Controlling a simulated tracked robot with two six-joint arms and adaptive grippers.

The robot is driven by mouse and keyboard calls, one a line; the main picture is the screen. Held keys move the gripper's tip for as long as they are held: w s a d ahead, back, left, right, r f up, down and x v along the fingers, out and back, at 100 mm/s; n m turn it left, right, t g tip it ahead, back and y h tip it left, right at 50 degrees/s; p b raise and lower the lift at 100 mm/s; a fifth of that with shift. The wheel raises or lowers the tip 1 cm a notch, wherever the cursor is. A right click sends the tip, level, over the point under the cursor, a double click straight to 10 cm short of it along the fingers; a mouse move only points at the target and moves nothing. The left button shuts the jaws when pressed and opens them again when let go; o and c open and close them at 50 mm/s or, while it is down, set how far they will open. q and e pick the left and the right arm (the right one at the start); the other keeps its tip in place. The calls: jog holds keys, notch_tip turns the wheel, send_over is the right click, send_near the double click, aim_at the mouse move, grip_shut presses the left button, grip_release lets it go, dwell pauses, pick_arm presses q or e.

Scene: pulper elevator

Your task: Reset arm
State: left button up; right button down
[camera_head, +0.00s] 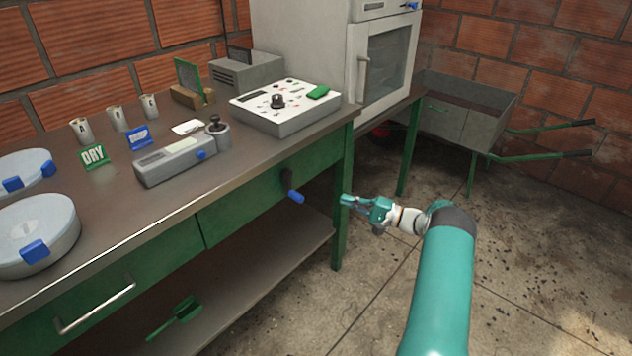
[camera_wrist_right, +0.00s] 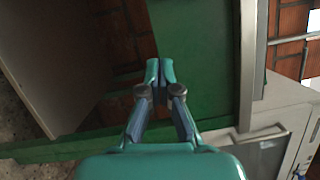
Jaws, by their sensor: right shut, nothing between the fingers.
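My right arm comes in from the lower right of the head view. Its gripper (camera_head: 346,200) is at the right front end of the green workbench, beside the green leg. The gripper is shut with nothing between its fingers. In the right wrist view the gripper (camera_wrist_right: 160,68) shows with its fingertips together in front of a green bench surface. A blue-handled piece (camera_head: 296,196) sticks out from the bench front, to the left of the gripper and apart from it. My left gripper is not in view.
A white cabinet (camera_head: 300,50) stands behind. A wheelbarrow (camera_head: 465,105) stands at back right. The floor right of the bench is clear.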

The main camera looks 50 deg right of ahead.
jog(key=w+a+f+n+g+h, duration=0.1)
jog(key=w+a+f+h, duration=0.1)
jog(key=w+a+f, duration=0.45)
jog(key=w+a+f+g+h, duration=0.1)
jog(key=w+a+f, duration=0.2)
jog(key=w+a, duration=0.6)
jog(key=s+a+f+n+g, duration=0.2)
jog(key=a+f, duration=0.1)
jog(key=a, duration=0.5)
jog(key=s+a+f+n+g+y, duration=0.1)
jog(key=s+a+f+n+g, duration=0.2)
jog(key=a, duration=0.5)
jog(key=s+a+f+n+g, duration=0.15)
jog(key=a+f, duration=0.25)
jog(key=a, duration=0.4)
jog(key=s+a+f+n+g+y, duration=0.1)
jog(key=s+a+n+g, duration=0.5)
jog(key=s, duration=0.5)
jog(key=s+a+f+n+g+y, duration=0.1)
jog(key=s+a+n+g, duration=0.15)
jog(key=s+a, duration=0.7)
notch_tip(320, 180, up, 19)
jog(key=s+d+p, duration=0.1)
jog(key=p, duration=1.8)
jog(key=shift+s+r+m+g, duration=0.2)
jog(key=shift+s+m+g, duration=0.1)
jog(key=shift+s, duration=0.05)
